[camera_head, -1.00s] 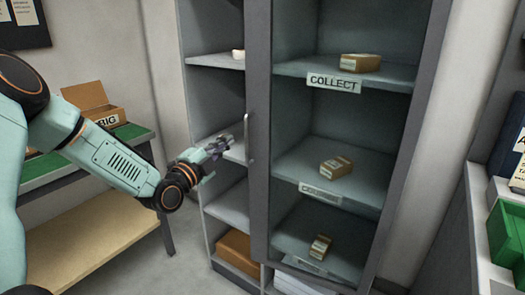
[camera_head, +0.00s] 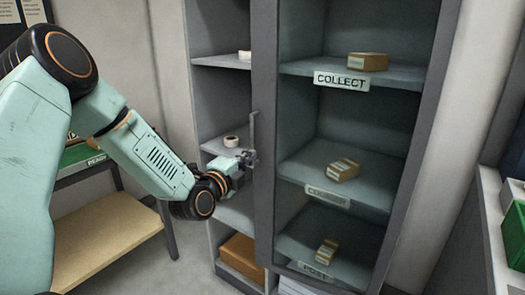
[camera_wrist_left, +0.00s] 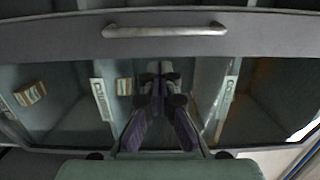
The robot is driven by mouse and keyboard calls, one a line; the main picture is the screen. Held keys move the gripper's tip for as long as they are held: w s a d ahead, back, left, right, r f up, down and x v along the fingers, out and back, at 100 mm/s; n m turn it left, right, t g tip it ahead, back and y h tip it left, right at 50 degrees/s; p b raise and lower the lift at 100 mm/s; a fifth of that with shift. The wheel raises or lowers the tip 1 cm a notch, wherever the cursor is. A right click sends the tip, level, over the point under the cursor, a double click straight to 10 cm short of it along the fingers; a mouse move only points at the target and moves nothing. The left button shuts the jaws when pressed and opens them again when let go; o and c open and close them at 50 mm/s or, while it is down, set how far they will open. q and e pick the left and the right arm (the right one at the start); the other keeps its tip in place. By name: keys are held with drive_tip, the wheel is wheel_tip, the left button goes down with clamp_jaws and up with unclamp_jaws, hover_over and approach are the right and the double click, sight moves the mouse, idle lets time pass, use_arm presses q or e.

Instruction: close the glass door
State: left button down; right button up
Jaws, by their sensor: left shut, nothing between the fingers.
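The glass door has a grey frame (camera_head: 264,205) and covers the right part of the cabinet, while the left part is uncovered. Its vertical metal handle (camera_head: 253,130) is on the frame's left upright. My left gripper (camera_head: 250,158) is shut and empty, at the left edge of that upright, just below the handle's lower end. I cannot tell whether it touches the frame. In the left wrist view the shut fingers (camera_wrist_left: 158,75) point toward the door, with the handle (camera_wrist_left: 165,31) across the top. My right gripper is out of view.
Behind the glass, small boxes (camera_head: 368,62) sit on labelled shelves. The uncovered left shelves hold white rolls (camera_head: 231,142) and a brown box (camera_head: 241,252). A two-level bench (camera_head: 105,240) stands at the left. Green bins (camera_head: 515,235) are at the right edge.

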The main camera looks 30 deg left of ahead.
sight(267, 142)
use_arm(q)
drive_tip(key=w, duration=0.2)
drive_tip(key=w+b, duration=0.1)
drive_tip(key=w, duration=0.2)
drive_tip(key=w+b, duration=0.1)
drive_tip(key=w, duration=0.1)
drive_tip(key=shift+w+a+f, duration=0.1)
drive_tip(key=shift+w+a, duration=0.15)
drive_tip(key=shift+w, duration=0.05)
drive_tip(key=shift+w+a, duration=0.1)
drive_tip(key=shift+w, duration=0.25)
drive_tip(key=shift+w, duration=0.1)
